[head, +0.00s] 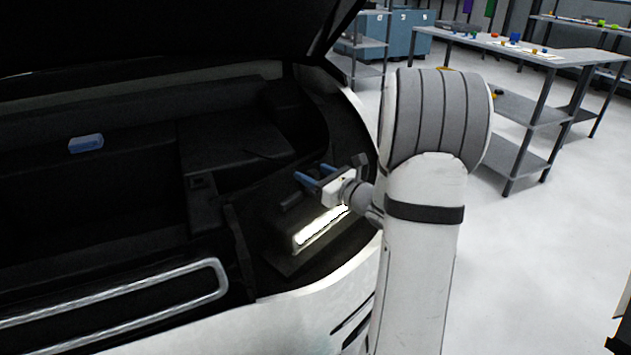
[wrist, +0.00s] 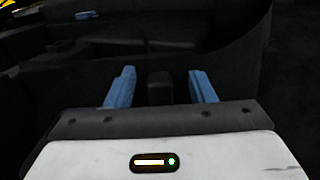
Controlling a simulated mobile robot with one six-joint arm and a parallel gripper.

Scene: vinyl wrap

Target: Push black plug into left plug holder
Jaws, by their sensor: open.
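My gripper (head: 312,173) reaches over the right side of the open car bay, its two blue fingers pointing left. In the wrist view my gripper (wrist: 161,71) is open, its blue fingers wide apart. A small dark block (wrist: 159,88) shows between the fingers, with a gap on each side; it may be the black plug, but dark on dark I cannot be sure. I cannot make out the left plug holder for certain in either view.
A blue block (head: 86,143) lies on a dark ledge at the left of the bay. A bright strip (head: 321,226) lies just below my gripper. The white car body edge (head: 300,305) curves around the front. A table with shelves (head: 520,50) stands farther off at the right.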

